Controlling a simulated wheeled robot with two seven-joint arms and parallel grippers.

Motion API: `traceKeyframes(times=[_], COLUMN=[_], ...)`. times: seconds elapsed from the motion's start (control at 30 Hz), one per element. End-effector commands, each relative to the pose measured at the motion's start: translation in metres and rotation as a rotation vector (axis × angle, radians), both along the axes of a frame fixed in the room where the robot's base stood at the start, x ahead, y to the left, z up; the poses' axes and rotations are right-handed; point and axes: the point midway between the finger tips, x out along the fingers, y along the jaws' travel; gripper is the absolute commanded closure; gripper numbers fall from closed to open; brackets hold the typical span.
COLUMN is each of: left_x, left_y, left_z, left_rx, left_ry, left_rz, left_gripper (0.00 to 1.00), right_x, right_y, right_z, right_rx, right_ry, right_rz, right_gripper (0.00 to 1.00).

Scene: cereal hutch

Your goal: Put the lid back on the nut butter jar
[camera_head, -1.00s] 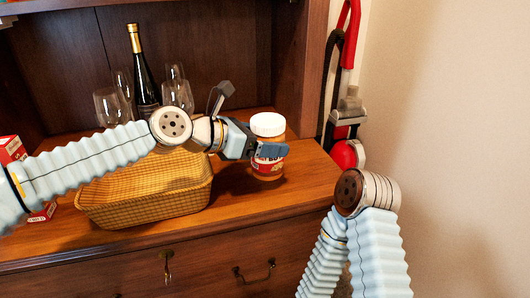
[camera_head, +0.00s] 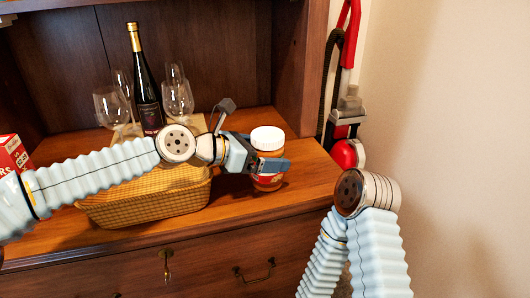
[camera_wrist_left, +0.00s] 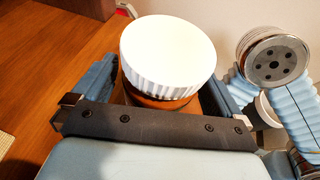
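The nut butter jar (camera_head: 268,182) stands near the right end of the hutch counter, with a red label and brown contents. The white lid (camera_head: 267,138) sits on top of the jar; whether it is screwed tight cannot be told. In the left wrist view the ribbed lid (camera_wrist_left: 168,50) covers the jar mouth, with the brown jar (camera_wrist_left: 158,105) just below it. My left gripper (camera_head: 270,165) is around the jar body below the lid, one finger on each side, and looks shut on it. My right gripper is out of view; only my right arm's links show.
A wicker basket (camera_head: 150,212) stands left of the jar, under my left arm. A wine bottle (camera_head: 147,90) and glasses (camera_head: 178,98) stand behind. A red box (camera_head: 14,152) is at the left edge. The counter right of the jar (camera_head: 312,172) is clear.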

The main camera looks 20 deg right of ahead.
Motion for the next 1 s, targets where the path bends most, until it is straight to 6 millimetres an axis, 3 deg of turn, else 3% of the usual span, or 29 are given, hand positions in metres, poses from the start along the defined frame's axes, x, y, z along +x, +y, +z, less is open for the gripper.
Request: traceKeyframes(times=[0.17,0.27,0.7,1.0], left_x=[0.000,-0.001,-0.023,-0.030], left_y=[0.000,0.010,0.089,0.108], left_z=[0.004,0.006,0.037,0.046], left_rx=[0.000,-0.001,0.001,0.000], left_ry=[0.000,0.000,0.000,-0.001], left_rz=[0.000,0.004,0.006,0.000], left_gripper=[0.00,0.00,0.00,0.00], right_x=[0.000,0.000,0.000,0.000], right_y=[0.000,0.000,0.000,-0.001], right_z=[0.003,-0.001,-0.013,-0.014], right_rx=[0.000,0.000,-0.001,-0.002], right_ry=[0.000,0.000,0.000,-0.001], right_rz=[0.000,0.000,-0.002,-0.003], right_gripper=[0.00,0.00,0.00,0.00])
